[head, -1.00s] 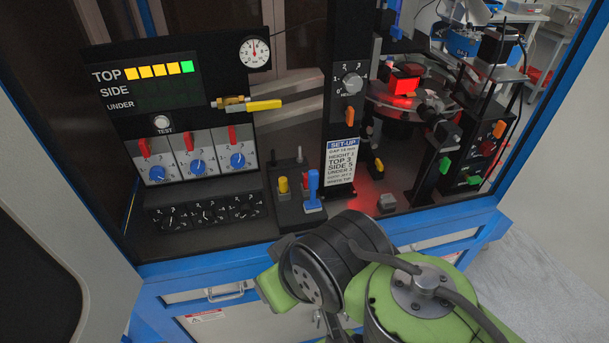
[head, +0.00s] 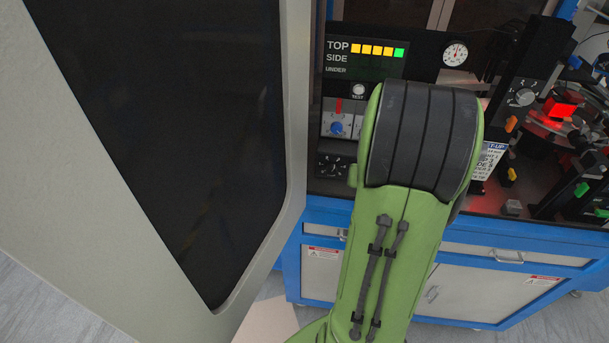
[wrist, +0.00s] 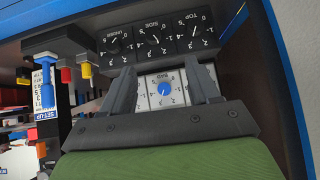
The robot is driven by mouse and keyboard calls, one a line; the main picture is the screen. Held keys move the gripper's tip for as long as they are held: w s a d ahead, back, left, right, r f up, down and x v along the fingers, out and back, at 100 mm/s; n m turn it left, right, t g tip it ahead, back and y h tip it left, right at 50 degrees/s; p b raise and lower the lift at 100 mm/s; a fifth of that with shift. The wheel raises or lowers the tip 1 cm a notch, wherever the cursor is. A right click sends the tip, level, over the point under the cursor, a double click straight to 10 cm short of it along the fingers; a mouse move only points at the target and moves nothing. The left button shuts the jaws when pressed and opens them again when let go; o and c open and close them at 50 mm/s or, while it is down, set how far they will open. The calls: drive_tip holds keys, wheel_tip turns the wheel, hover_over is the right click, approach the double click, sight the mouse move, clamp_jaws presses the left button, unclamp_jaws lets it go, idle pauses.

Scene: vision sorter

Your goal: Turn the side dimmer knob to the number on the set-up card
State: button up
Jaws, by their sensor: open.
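The side dimmer knob (wrist: 154,40) is a small black knob on a black panel, between the under dimmer (wrist: 114,45) and the top dimmer (wrist: 193,30) in the upside-down wrist view. Its exact setting is too small to read. My gripper (wrist: 163,72) is open and empty, its fingers apart below the dimmer row in the picture, with a blue knob showing between them. In the head view my arm hides the gripper and the side dimmer. The set-up card (head: 487,160) is partly hidden by my arm; earlier it read side 5.
The display (head: 365,58) shows a lit top row; the side and under rows are dark. A blue knob (wrist: 165,88) sits on a white plate. Yellow (wrist: 86,70) and red (wrist: 66,75) posts stand left of the dimmers. A blue frame edge (wrist: 285,70) is at right.

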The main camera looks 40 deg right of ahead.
drive_tip(key=x, duration=1.1)
drive_tip(key=s+d+x, duration=0.1)
drive_tip(key=x, duration=0.4)
drive_tip(key=shift+w+d+f+p, duration=0.1)
drive_tip(key=shift+d+f+p, duration=0.15)
drive_tip(key=shift+p, duration=0.15)
drive_tip(key=shift+r, duration=0.1)
drive_tip(key=c, duration=1)
drive_tip(key=shift+c, duration=0.2)
drive_tip(key=shift+d+b, duration=0.1)
drive_tip(key=shift+b, duration=0.35)
